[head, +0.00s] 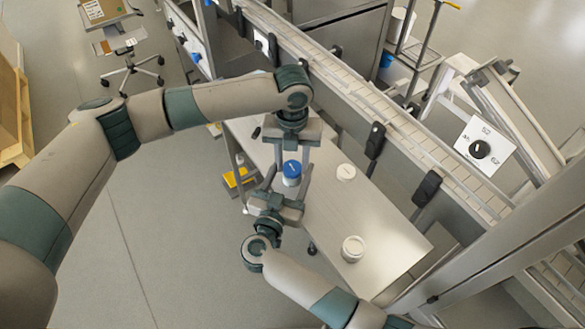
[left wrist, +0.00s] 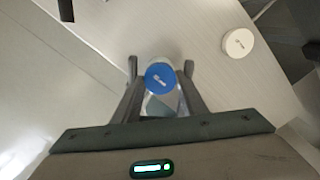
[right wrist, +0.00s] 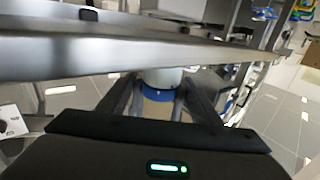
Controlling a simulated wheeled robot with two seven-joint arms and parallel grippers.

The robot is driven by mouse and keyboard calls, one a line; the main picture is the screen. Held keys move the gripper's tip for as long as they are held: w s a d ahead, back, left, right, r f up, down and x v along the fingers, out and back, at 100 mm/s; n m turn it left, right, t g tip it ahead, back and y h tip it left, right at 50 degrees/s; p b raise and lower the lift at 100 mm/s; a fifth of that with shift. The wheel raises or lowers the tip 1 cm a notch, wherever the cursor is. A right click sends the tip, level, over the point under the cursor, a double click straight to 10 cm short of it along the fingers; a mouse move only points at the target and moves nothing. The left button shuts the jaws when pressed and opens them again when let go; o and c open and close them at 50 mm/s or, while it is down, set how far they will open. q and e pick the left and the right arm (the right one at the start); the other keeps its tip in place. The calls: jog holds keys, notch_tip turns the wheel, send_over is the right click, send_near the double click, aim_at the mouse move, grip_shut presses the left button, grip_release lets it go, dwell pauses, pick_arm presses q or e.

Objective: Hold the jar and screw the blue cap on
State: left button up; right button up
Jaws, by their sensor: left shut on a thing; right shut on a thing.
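The blue cap (head: 291,168) sits at the top of the pale jar (head: 291,182), between my two grippers above the table. I cannot tell how tightly they meet. My left gripper (head: 291,165) comes from above and is shut on the cap. In the left wrist view the cap's face (left wrist: 159,77) shows between the fingers, with a white mark. My right gripper (head: 287,183) comes in from the lower side and is shut on the jar. In the right wrist view, which looks upside down, the pale jar (right wrist: 162,78) shows above the blue cap band (right wrist: 158,95). The fingers hide the exact contacts.
A conveyor with rails (head: 400,120) runs close along the table's far side. The table's middle is clear.

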pick_arm(q)
jog(key=m, duration=0.2)
jog(key=shift+w+m, duration=0.2)
jog(key=shift+m, duration=0.2)
pick_arm(e)
jog(key=shift+a+r, duration=0.1)
jog(key=shift+a, duration=0.1)
jog(key=shift+c, duration=0.4)
pick_arm(q)
jog(key=shift+m, duration=0.3)
jog(key=shift+s, duration=0.1)
jog(key=o, duration=1.1)
pick_arm(e)
jog(key=shift+d, duration=0.15)
pick_arm(q)
jog(key=n, duration=0.3)
jog(key=shift+s+n, duration=0.1)
jog(key=shift+n, duration=0.2)
pick_arm(e)
jog(key=shift+o, duration=0.4)
pick_arm(q)
jog(key=shift+n, duration=1.2)
